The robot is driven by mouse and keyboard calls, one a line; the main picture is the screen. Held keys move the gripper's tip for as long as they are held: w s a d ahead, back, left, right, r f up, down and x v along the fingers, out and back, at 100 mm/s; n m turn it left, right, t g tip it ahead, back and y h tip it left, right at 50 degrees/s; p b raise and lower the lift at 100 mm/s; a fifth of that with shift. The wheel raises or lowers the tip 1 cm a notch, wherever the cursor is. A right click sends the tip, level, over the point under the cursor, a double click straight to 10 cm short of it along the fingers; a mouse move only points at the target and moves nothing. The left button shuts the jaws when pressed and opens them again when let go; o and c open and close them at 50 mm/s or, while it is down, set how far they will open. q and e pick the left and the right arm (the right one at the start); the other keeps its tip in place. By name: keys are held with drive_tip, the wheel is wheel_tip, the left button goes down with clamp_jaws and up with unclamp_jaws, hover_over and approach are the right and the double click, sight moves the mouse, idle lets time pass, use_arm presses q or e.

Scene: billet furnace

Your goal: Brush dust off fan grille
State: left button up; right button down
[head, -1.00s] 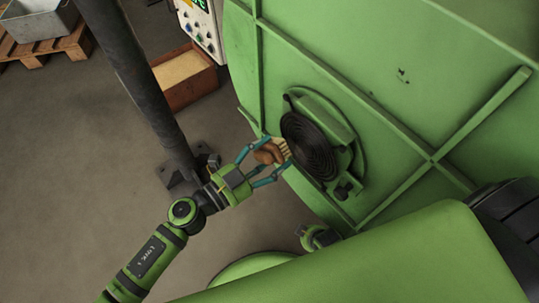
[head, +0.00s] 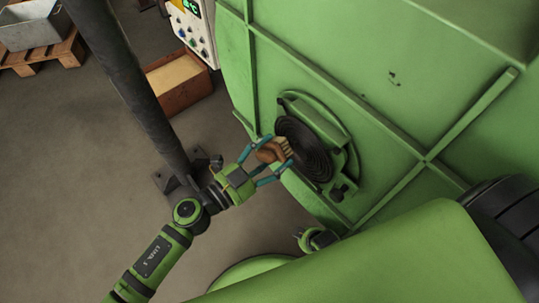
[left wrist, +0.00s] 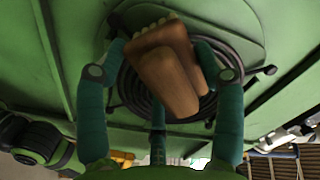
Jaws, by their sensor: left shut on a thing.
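The fan grille (head: 307,150) is a dark, round, ringed guard on the green furnace wall. It also shows in the left wrist view (left wrist: 127,88), partly hidden behind the brush. My left gripper (head: 279,157), with teal fingers, is shut on a brown wooden brush (head: 268,152). The brush's pale bristles (head: 285,146) face the grille at its left part; whether they touch it I cannot tell. In the left wrist view the brush (left wrist: 166,70) sits tilted between the fingers. My right gripper is not identifiable in view.
The green furnace wall (head: 330,50) has raised ribs around the grille. A brown box (head: 180,85) stands below a control panel (head: 193,27). A metal bin (head: 30,28) sits on a pallet (head: 62,50).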

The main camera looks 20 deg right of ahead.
sight(264, 163)
use_arm(q)
drive_tip(key=shift+s+d+p, duration=0.3)
drive_tip(key=shift+s+p, duration=0.05)
drive_tip(key=shift+s, duration=0.6)
drive_tip(key=shift+s+d+p, duration=0.3)
drive_tip(key=shift+s+p, duration=0.05)
drive_tip(key=shift+s, duration=0.6)
drive_tip(key=shift+d+r, duration=0.1)
drive_tip(key=shift+d, duration=0.1)
drive_tip(key=shift+w+a+r, duration=0.1)
drive_tip(key=shift+w+a, duration=0.1)
drive_tip(key=shift+w, duration=0.5)
drive_tip(key=shift+w+a, duration=0.2)
drive_tip(key=shift+w, duration=0.45)
drive_tip(key=shift+w+a+r, duration=0.1)
drive_tip(key=shift+w+a, duration=0.1)
drive_tip(key=shift+w, duration=0.5)
drive_tip(key=shift+a, duration=0.1)
drive_tip(key=shift+s+a+f+p, duration=0.2)
drive_tip(key=shift+a+p, duration=0.15)
drive_tip(key=shift+a, duration=0.2)
drive_tip(key=shift+v, duration=2.35)
